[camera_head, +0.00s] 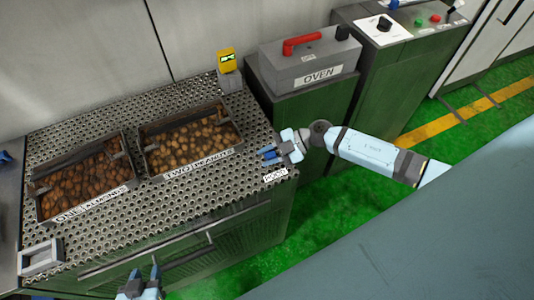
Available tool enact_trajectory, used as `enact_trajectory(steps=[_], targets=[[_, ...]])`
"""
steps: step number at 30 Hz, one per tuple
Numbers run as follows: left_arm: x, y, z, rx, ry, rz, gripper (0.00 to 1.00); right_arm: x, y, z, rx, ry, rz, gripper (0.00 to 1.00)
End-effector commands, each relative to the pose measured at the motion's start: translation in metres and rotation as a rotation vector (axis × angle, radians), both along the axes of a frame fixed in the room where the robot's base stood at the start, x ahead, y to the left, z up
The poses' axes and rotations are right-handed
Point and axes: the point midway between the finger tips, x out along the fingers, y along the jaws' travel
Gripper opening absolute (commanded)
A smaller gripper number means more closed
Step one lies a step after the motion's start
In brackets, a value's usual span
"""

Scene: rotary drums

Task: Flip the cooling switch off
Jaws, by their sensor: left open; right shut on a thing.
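A small white label (275,174), partly legible and seeming to begin with "COOL", sits at the right edge of the perforated metal table (120,225). My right gripper (268,155) is just above this label, at the table's right edge. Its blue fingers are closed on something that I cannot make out. I cannot see a cooling switch clearly; the gripper may hide it. My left gripper (145,274) is at the bottom of the view, in front of the table's front side. It is open, with nothing seen between its fingers.
Two trays of brown nuggets, the left one (124,141) and the right one (235,122), stand on the table. A yellow box (227,60) stands at the back.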

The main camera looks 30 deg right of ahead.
Motion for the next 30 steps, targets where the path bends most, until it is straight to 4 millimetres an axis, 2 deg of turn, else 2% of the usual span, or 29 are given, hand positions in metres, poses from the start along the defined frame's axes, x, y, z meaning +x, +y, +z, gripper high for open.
enact_trajectory(steps=[8, 9, 12, 23, 26, 30], targets=[[0.000, -0.002, 0.001, -0.003, -0.001, -0.002, 0.43, 0.000, 0.000, 0.000, 0.000, -0.002, 0.001, 0.00], [0.000, -0.002, 0.001, -0.003, -0.001, -0.002, 0.43, 0.000, 0.000, 0.000, 0.000, -0.002, 0.001, 0.30], [0.000, -0.002, 0.001, -0.003, -0.001, -0.002, 0.43, 0.000, 0.000, 0.000, 0.000, -0.002, 0.001, 0.53], [0.000, -0.002, 0.000, -0.003, 0.000, -0.002, 0.43, -0.001, -0.004, 0.001, -0.001, -0.001, 0.000, 0.53], [0.000, -0.002, -0.002, -0.003, 0.000, -0.002, 0.43, -0.004, -0.015, 0.003, -0.004, 0.000, -0.001, 0.53], [0.000, -0.002, -0.008, -0.003, 0.001, -0.001, 0.43, -0.010, -0.041, 0.012, -0.005, 0.000, 0.000, 0.53]])
